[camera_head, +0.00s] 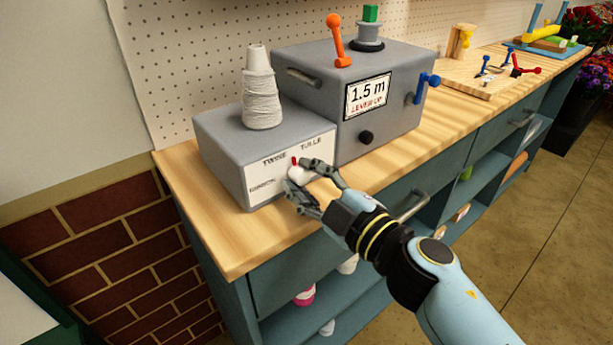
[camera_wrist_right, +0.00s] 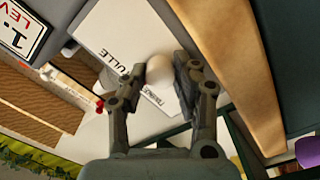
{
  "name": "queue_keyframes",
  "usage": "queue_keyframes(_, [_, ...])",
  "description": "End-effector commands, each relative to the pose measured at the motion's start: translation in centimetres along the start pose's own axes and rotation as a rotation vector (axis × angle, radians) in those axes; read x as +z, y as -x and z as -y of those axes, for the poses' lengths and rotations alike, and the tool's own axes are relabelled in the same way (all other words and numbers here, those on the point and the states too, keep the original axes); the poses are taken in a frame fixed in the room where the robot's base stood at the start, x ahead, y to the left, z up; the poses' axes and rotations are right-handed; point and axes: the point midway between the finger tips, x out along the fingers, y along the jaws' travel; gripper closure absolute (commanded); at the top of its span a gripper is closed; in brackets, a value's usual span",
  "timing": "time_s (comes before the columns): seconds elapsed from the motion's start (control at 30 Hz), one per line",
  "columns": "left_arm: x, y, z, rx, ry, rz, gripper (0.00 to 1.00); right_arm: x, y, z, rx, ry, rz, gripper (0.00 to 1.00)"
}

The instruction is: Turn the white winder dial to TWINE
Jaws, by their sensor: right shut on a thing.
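The white winder dial (camera_head: 298,173) sits on the white label plate (camera_head: 262,172) on the front of the small grey box (camera_head: 222,150). A red mark (camera_head: 294,160) shows at its top, between the TWINE and TULLE words; fingers partly hide the dial, so its exact setting is unclear. TWINE is upper left, TULLE upper right, and a third, hard-to-read word lower left. My right gripper (camera_head: 297,176) is shut on the dial, one finger above and one below. In the right wrist view the rounded white dial (camera_wrist_right: 160,68) shows between both fingers. My left gripper is out of view.
A white twine cone (camera_head: 260,90) stands on the small box. To its right is a larger grey box (camera_head: 390,125) with an orange lever (camera_head: 337,42), a blue handle (camera_head: 427,83) and a black knob (camera_head: 366,137). The wooden worktop (camera_head: 240,240) is bare in front.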

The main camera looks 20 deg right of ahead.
Motion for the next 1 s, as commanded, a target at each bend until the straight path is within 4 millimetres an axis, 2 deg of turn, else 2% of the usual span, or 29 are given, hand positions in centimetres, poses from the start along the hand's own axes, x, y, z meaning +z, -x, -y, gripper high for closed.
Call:
queue_keyframes(0.5, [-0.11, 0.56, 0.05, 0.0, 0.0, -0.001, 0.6, 0.05, 0.04, 0.12, -0.002, 0.313, 0.0, 1.0])
queue_keyframes(1.0, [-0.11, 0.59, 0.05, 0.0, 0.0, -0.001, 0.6, 0.08, 0.06, 0.18, -0.003, 0.377, 0.001, 1.0])
